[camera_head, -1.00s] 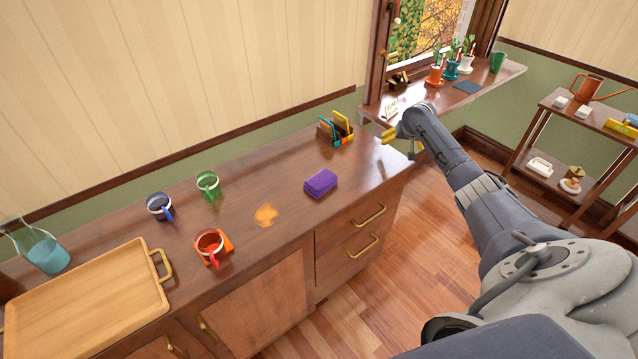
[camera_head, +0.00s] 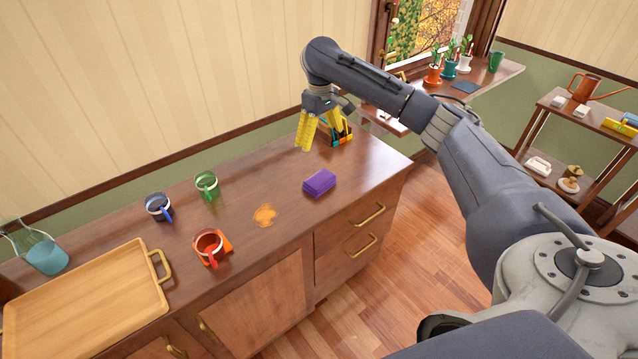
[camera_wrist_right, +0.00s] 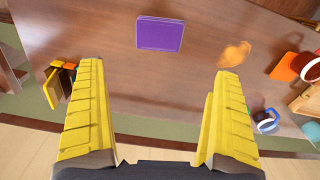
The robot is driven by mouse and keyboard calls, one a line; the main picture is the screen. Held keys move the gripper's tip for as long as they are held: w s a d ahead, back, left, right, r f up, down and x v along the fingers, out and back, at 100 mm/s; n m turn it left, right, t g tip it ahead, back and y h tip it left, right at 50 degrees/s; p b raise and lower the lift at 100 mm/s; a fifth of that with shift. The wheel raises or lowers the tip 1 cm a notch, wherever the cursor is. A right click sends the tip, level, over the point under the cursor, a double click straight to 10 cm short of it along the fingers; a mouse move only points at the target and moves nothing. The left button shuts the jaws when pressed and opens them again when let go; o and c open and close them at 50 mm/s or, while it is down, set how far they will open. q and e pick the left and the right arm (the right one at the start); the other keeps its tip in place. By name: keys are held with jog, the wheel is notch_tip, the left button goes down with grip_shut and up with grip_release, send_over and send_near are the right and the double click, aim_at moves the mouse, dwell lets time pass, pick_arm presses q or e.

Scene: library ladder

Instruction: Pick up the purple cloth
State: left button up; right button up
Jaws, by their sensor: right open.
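The purple cloth (camera_head: 319,182) lies folded on the wooden cabinet top, near its front edge. It also shows in the right wrist view (camera_wrist_right: 160,34), at the top, beyond the fingertips. My right gripper (camera_head: 305,147) has yellow fingers and hangs above the back of the cabinet top, behind and above the cloth, pointing down. In the right wrist view its two fingers (camera_wrist_right: 157,72) are wide apart with nothing between them. My left gripper is not in view.
An orange spill (camera_head: 265,215) lies left of the cloth. Red (camera_head: 209,247), green (camera_head: 207,185) and blue (camera_head: 159,207) mugs stand further left, beside a wooden tray (camera_head: 90,300). A small holder with colourful items (camera_head: 343,133) stands behind the cloth, close to my right gripper.

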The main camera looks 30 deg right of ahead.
aim_at(320, 178)
notch_tip(320, 178, down, 17)
jog(key=shift+f, duration=0.1)
dwell(0.9)
jog(key=c, duration=1)
jog(key=shift+o, duration=0.2)
notch_tip(320, 178, up, 20)
dwell(0.3)
